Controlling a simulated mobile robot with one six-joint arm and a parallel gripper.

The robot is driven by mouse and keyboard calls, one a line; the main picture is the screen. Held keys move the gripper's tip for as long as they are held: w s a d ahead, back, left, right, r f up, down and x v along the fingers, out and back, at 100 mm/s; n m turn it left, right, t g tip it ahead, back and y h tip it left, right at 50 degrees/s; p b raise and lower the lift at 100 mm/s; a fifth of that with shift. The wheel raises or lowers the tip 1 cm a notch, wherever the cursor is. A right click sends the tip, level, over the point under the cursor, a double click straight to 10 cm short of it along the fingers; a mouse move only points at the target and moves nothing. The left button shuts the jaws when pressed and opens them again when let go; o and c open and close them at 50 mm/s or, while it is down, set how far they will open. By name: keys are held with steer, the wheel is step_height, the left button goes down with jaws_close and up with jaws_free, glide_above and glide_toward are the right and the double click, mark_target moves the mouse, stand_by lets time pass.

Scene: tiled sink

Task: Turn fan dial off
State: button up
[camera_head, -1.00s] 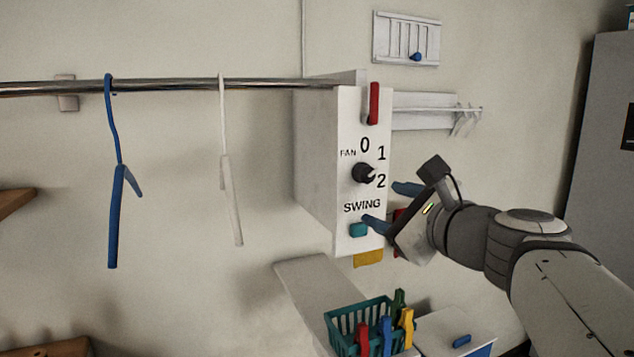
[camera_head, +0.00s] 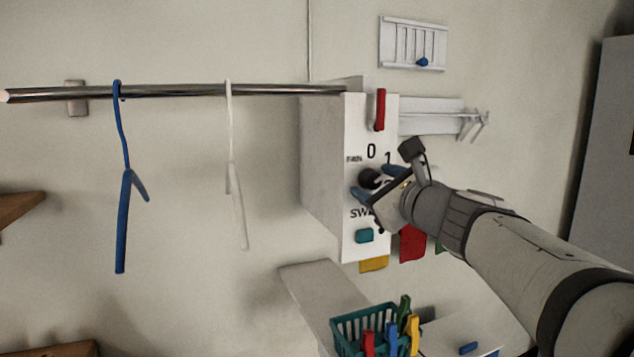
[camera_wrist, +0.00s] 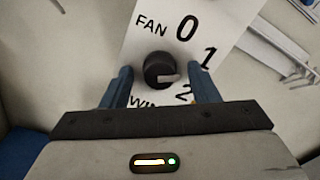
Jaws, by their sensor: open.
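The fan dial (camera_head: 369,178) is a round black knob on the front of a white control box (camera_head: 322,165), beside the marks 0, 1 and 2. In the wrist view the dial (camera_wrist: 160,70) shows a light pointer on its lower right side, toward the 2. My gripper (camera_head: 374,180) is open, with its blue fingers at the dial. In the wrist view my gripper (camera_wrist: 157,88) has one finger on each side of the dial, with gaps between them and it. My gripper hides part of the SWING label and the 2 in the head view.
A teal button (camera_head: 364,236) sits below the dial, and a red lever (camera_head: 380,110) above it. A metal rail (camera_head: 180,92) with a blue hanger (camera_head: 122,220) and a white hanger (camera_head: 237,205) runs left of the box. A teal basket (camera_head: 345,330) with clothespins stands below.

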steer(key=shift+d, duration=0.1)
steer(key=c, duration=1)
steer(key=shift+o, duration=0.2)
